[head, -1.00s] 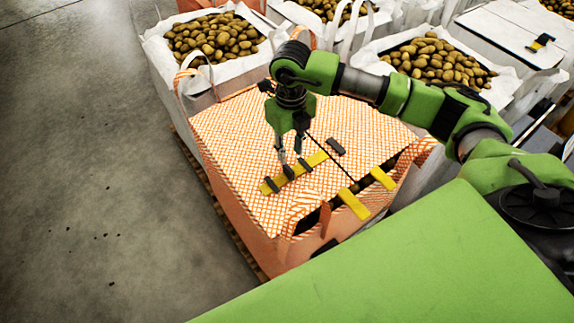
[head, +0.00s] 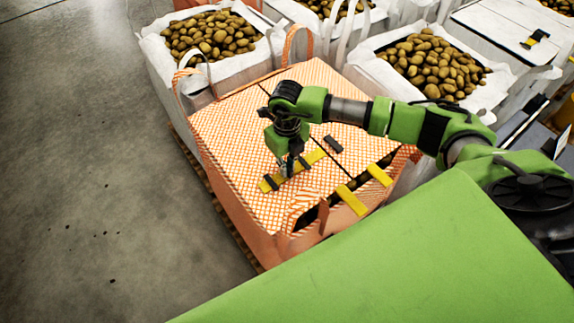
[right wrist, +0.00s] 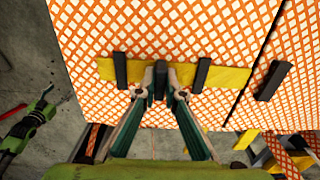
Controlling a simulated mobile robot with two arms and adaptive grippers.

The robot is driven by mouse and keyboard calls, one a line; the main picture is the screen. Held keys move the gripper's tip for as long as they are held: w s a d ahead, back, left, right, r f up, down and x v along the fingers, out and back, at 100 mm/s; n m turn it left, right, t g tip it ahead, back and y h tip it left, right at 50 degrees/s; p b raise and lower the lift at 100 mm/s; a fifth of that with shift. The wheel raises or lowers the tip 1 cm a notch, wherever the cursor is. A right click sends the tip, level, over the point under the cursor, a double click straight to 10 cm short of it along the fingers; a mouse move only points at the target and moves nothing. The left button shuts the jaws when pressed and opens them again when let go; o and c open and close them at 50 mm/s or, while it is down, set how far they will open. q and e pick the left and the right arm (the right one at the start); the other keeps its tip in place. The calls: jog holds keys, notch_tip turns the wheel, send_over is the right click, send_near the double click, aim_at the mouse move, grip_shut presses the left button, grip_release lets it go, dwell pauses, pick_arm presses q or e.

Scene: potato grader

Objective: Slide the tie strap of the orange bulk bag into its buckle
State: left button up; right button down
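The orange-and-white checked bulk bag (head: 240,120) has a closed top flap with a dark seam. A yellow tie strap (head: 314,156) lies across it and also shows in the right wrist view (right wrist: 228,77). The strap carries several dark bars. My right gripper (head: 287,170) points down at the strap; its fingers (right wrist: 160,76) stand on both sides of the middle dark bar (right wrist: 160,80), very close to it. Whether they press on it is unclear. A separate dark buckle (head: 333,144) lies beyond the seam, apart from the strap. A green-and-black arm part (right wrist: 35,118), probably my left, shows at left.
Two more yellow straps (head: 351,200) (head: 379,175) hang over the bag's near edge, by a dark gap. White bags of potatoes (head: 210,36) (head: 430,62) stand behind. Bare concrete floor (head: 80,180) is free at the left.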

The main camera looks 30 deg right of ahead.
aim_at(307, 160)
jog(key=shift+d, duration=0.1)
jog(key=d+b, duration=0.1)
jog(key=d, duration=0.1)
jog(key=d+b, duration=0.1)
jog(key=d, duration=0.1)
jog(key=w+d, duration=0.1)
jog(key=d, duration=0.1)
jog(key=shift+d+f+b, duration=0.15)
jog(key=shift+b, duration=0.25)
jog(key=shift+d, duration=0.35)
jog(key=shift+r, duration=0.25)
jog(key=c, duration=2.1)
grip_release()
jog(key=shift+d+f, duration=0.1)
jog(key=shift+d, duration=0.05)
jog(key=shift+c, duration=0.2)
notch_tip(307, 160, up, 12)
